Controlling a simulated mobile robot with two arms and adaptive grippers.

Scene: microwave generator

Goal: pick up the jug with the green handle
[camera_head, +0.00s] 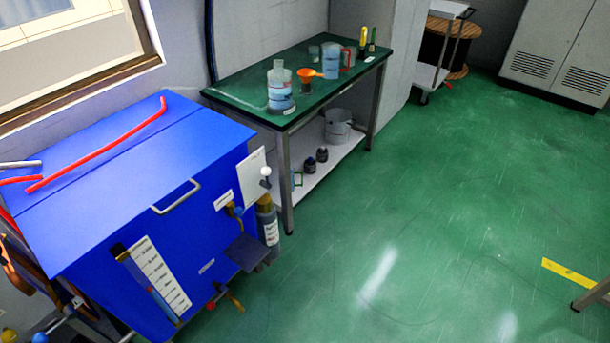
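A small jug with a green handle (298,179) seems to stand on the lower shelf of the green-topped table, at its near left end. It is partly hidden behind the table's front leg, and only a bit of its pale body and green handle shows. Another jug, clear and bluish with a red handle (331,62), stands on the table top. Neither of my grippers is in view.
The green-topped table (240,87) also bears a bottle (280,88), an orange funnel (306,75) and screwdriver-like tools. Dark jars and a bucket (338,126) share its shelf. A blue cabinet (130,170) stands at the left. Green floor (450,190) lies open at right.

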